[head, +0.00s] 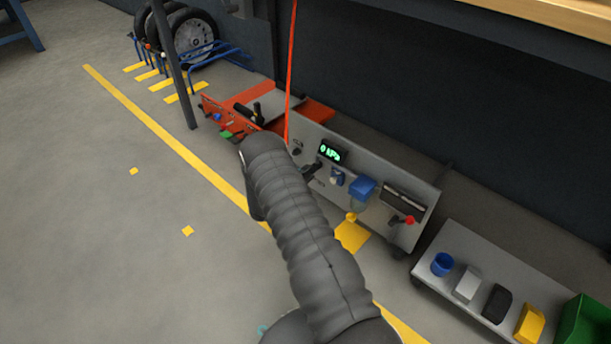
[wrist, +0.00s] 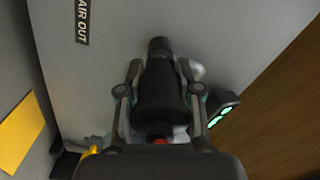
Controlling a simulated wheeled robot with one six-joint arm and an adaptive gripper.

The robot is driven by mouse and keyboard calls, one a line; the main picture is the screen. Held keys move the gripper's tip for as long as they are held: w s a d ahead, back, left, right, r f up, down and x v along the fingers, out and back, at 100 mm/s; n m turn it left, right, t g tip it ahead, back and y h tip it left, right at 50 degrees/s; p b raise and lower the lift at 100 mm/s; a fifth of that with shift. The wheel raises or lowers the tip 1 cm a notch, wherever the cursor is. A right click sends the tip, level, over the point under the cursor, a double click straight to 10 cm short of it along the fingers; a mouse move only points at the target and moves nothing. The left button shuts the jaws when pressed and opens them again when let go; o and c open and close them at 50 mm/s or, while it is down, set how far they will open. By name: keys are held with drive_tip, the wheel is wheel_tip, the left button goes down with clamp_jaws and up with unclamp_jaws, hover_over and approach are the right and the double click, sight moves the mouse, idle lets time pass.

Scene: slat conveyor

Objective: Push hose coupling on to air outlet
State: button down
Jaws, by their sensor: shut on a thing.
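My gripper (wrist: 160,78) is shut on the hose coupling (wrist: 160,95), a black cylinder with a narrower dark nose, with one finger on each side. A bit of red shows at the coupling's rear end. The nose lies in front of the grey panel (wrist: 115,45); whether it touches anything there is unclear. The label "AIR OUT" (wrist: 83,20) is on the panel, left of the nose. I cannot make out the air outlet; the coupling may hide it. In the head view my arm covers most of the gripper, and the red hose (head: 290,70) hangs down behind the arm.
The grey panel carries a green-lit display (head: 332,151) reading 0 kPa, a blue-topped unit (head: 362,188) and a red knob (head: 409,220). An orange unit (head: 212,110) stands left. A low bench (head: 455,235) with small items stands right. The floor at left is open.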

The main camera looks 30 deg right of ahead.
drive_tip(key=shift+d, duration=0.15)
drive_tip(key=c, duration=0.7)
unclamp_jaws()
drive_tip(key=v, duration=1.2)
